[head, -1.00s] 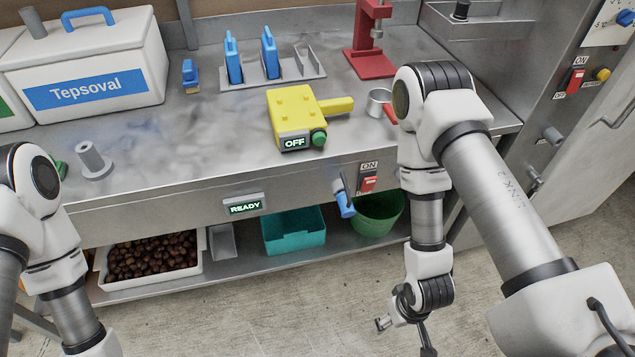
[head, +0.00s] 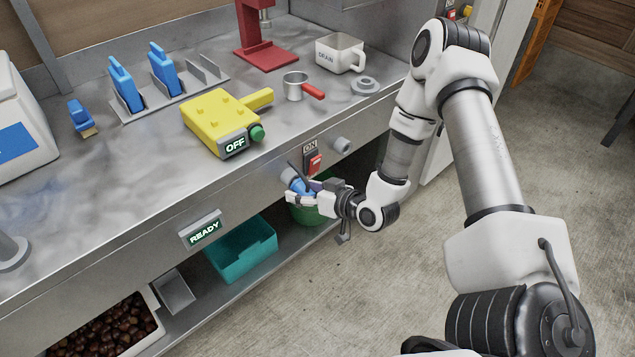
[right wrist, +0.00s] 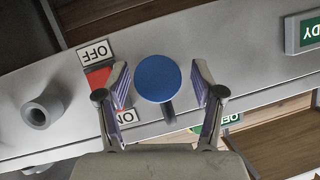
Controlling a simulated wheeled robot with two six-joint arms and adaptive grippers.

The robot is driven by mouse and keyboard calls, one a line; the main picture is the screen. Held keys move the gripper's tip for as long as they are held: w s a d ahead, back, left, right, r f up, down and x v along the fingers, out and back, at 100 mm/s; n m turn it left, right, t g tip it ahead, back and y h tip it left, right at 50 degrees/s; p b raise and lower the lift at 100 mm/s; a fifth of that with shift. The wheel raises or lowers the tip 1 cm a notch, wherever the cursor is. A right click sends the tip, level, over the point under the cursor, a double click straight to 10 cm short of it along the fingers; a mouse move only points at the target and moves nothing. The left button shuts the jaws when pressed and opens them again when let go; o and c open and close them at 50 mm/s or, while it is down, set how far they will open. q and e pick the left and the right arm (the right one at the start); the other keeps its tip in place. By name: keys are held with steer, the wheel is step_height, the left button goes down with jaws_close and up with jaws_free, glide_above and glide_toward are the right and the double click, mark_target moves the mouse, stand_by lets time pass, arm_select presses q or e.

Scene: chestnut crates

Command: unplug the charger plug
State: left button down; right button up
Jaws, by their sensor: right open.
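The charger plug (head: 299,185) is blue and sits in the bench's front panel, just below and left of a red switch. In the right wrist view its round blue end (right wrist: 158,79) faces the camera. My right gripper (head: 291,194) is open at the plug, and its arm partly hides it in the head view. In the right wrist view the two fingers stand on either side of the blue end, with a gap showing on each side. My left gripper is out of view.
The red ON/OFF switch (right wrist: 99,79) and a grey round knob (right wrist: 38,112) are close beside the fingers. A READY sign (head: 201,230) is on the panel. A green bucket (head: 313,212) and a teal bin (head: 240,250) stand below. A yellow box marked OFF (head: 214,121) stands on top.

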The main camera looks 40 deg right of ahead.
steer(key=shift+w+f, duration=0.2)
steer(key=shift+w, duration=0.2)
jaws_close()
steer(key=shift+s, duration=0.6)
